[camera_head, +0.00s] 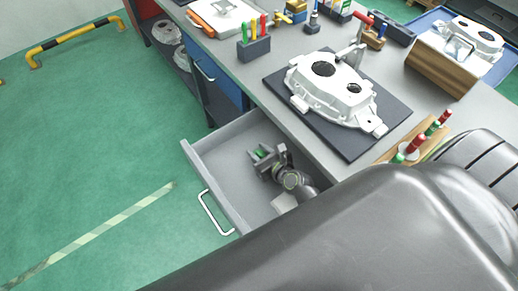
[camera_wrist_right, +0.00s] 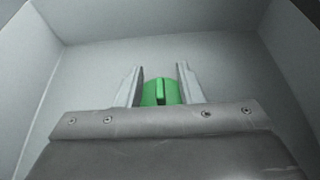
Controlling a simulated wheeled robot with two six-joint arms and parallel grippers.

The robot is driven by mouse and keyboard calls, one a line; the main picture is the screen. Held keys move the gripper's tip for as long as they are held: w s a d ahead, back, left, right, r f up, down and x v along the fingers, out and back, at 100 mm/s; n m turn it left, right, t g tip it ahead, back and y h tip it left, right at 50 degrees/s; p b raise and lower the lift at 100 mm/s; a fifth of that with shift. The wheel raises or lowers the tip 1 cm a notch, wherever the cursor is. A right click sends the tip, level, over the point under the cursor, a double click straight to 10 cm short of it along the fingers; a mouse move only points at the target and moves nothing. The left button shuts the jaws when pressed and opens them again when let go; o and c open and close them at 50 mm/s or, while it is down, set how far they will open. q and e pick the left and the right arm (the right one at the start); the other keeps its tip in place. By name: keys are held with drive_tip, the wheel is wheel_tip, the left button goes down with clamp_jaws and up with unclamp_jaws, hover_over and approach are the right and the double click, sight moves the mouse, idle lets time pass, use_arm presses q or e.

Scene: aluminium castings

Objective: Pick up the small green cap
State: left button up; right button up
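The small green cap (camera_wrist_right: 160,92) lies on the floor of the open grey drawer (camera_head: 222,137), with a raised ridge across its top. My right gripper (camera_wrist_right: 160,72) is down in the drawer, its two fingers apart on either side of the cap. In the wrist view the cap sits between the fingers, near their bases, and I see no clear grip on it. In the head view my right gripper (camera_head: 262,156) partly hides the green cap (camera_head: 259,153). My left gripper is not in view.
The drawer walls stand close around my right gripper. A white casting (camera_head: 332,90) rests on a dark mat (camera_head: 350,150) on the workbench above. A holder with coloured tools (camera_head: 254,48) stands near the bench edge.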

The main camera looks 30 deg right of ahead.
sight(257, 151)
drive_tip(key=x, duration=0.3)
drive_tip(key=shift+w+f, duration=0.1)
drive_tip(key=shift+w, duration=0.05)
drive_tip(key=shift+c, duration=0.2)
clamp_jaws()
